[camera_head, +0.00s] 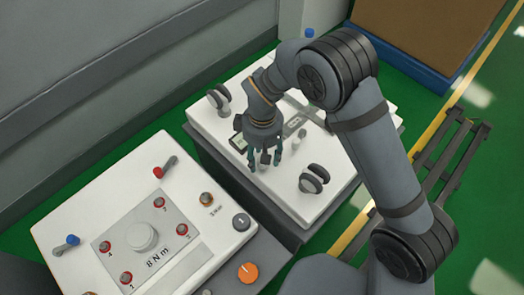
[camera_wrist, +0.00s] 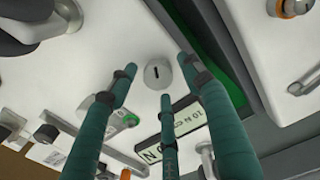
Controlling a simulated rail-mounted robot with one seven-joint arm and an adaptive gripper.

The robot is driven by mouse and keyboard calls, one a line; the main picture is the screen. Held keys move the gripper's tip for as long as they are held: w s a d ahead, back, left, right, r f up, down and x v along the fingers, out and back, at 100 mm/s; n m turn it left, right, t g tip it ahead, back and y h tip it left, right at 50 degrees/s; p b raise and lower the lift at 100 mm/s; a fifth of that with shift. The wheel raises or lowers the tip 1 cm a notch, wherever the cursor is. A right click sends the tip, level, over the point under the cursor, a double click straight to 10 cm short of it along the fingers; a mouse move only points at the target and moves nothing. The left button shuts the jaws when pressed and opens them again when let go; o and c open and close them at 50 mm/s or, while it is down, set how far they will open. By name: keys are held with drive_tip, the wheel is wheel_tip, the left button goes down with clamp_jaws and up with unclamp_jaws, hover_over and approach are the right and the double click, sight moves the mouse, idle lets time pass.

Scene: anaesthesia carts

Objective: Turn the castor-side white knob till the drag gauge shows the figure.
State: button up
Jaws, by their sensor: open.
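A round white knob (camera_wrist: 158,74) with a dark slot mark stands on the white cart top, near a dark castor (camera_wrist: 32,22) in the wrist view. My gripper (camera_head: 265,158) is over the far cart top in the head view, pointing down with its fingers spread. In the wrist view its teal fingers stand apart around the knob's near side, with nothing held.
Two grey wheels, one at the left (camera_head: 218,98) and one at the right (camera_head: 314,178), stand on the far cart top. A dark gap separates the two.

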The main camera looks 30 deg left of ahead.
wheel_tip(320, 180, up, 12)
idle(0.4)
drive_tip(key=shift+f, duration=0.1)
wheel_tip(320, 180, down, 12)
drive_tip(key=shift+d+f, duration=0.1)
drive_tip(key=shift+r+n+p, duration=0.35)
drive_tip(key=shift+r+n, duration=0.05)
drive_tip(key=shift+n, duration=0.1)
drive_tip(key=shift+r, duration=0.4)
